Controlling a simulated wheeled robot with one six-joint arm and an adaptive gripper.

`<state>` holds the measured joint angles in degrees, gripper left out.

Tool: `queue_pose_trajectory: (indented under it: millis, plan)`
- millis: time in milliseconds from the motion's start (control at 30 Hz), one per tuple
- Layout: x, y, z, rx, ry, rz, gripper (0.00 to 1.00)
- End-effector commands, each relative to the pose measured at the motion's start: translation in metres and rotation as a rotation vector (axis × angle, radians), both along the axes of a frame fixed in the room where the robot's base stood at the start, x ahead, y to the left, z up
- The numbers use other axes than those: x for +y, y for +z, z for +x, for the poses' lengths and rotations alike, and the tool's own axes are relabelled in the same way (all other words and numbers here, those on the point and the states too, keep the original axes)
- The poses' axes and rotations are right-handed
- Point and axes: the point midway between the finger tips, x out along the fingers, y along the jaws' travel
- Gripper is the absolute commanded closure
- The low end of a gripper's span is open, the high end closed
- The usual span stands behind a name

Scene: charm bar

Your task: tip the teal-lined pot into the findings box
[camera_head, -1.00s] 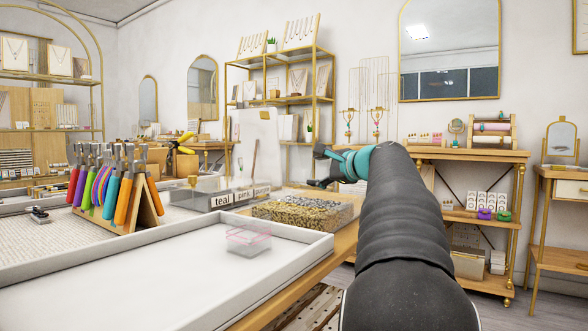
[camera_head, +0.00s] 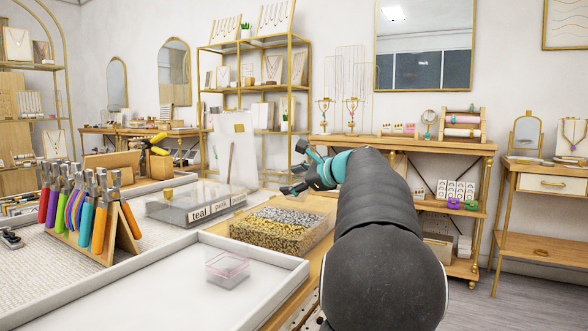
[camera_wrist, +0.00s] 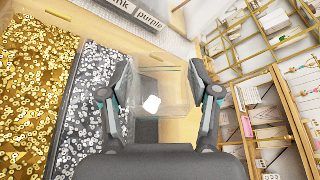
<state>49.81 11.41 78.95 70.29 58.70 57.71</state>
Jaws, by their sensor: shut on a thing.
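My gripper (camera_wrist: 158,92) is shut on a clear pot (camera_wrist: 172,84), seen between its two fingers in the wrist view. A small white piece shows in or through the pot; its teal lining is not clear. In the head view my gripper (camera_head: 298,169) is raised behind and right of the findings box, and the pot is hard to make out there. The findings box (camera_head: 262,254) is clear-walled, with gold and silver pieces in separate compartments. In the wrist view these fill the left side, with a dark strip below the pot.
A pink-rimmed clear pot (camera_head: 228,270) stands in the white tray (camera_head: 150,292). A labelled clear holder (camera_head: 180,205) reading teal and pink is behind. A rack of colourful pliers (camera_head: 92,215) stands left. Gold shelving (camera_wrist: 262,45) is right in the wrist view.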

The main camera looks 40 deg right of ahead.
Motion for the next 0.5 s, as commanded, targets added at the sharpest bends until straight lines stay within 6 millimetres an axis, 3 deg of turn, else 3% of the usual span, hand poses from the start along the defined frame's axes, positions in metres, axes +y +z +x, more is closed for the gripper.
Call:
queue_pose_trajectory:
  millis: [33,500]
  plan:
    - [-0.0011,0.0072,0.0001,0.01,-0.001,0.023,0.74]
    - [-0.0042,0.0146,0.0009,0.162,-0.001,0.388,0.74]
